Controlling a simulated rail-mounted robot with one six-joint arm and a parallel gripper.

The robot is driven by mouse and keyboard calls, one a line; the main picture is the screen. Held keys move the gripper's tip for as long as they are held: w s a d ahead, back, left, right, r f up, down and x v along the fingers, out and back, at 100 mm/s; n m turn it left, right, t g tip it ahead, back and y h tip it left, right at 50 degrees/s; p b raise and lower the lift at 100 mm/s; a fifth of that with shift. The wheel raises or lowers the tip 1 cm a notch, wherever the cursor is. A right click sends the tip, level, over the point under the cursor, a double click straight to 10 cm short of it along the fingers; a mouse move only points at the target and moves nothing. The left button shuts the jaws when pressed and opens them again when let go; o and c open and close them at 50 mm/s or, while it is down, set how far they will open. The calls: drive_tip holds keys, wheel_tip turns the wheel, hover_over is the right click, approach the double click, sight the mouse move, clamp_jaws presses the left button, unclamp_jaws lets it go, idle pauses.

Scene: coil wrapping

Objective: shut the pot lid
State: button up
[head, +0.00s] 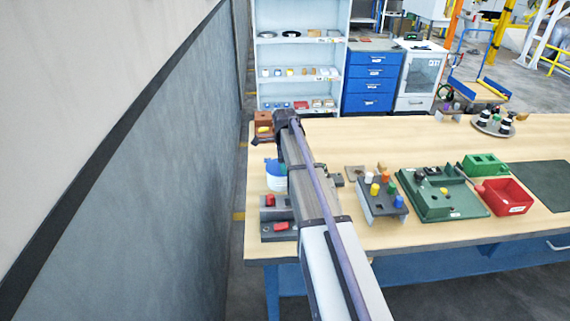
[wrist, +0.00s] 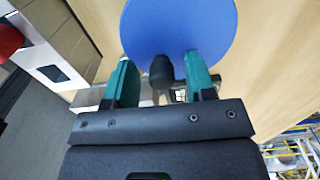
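The pot (head: 277,184) is white and stands on the left part of the workbench, partly hidden behind my arm in the head view. Its blue lid (head: 271,165) shows at its top, but how far it is open is hard to tell there. In the wrist view the lid (wrist: 180,25) is a large blue disc seen nearly face-on, just beyond my fingertips. A dark knob-like piece (wrist: 162,70) shows between my two teal fingers. My gripper (wrist: 161,75) is open, with a gap on each side of that piece.
Grey fixtures with red blocks (head: 281,227) lie in front of the pot. A grey rack with coloured pegs (head: 382,213), a green tray (head: 470,204) and a red bin (head: 521,205) stand to the right. The wall (head: 170,150) is close on the left. The bench's back middle is clear.

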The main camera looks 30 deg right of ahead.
wheel_tip(320, 180, up, 11)
drive_tip(key=p, duration=1)
drive_tip(key=shift+p, duration=0.35)
drive_tip(key=shift+f, duration=0.1)
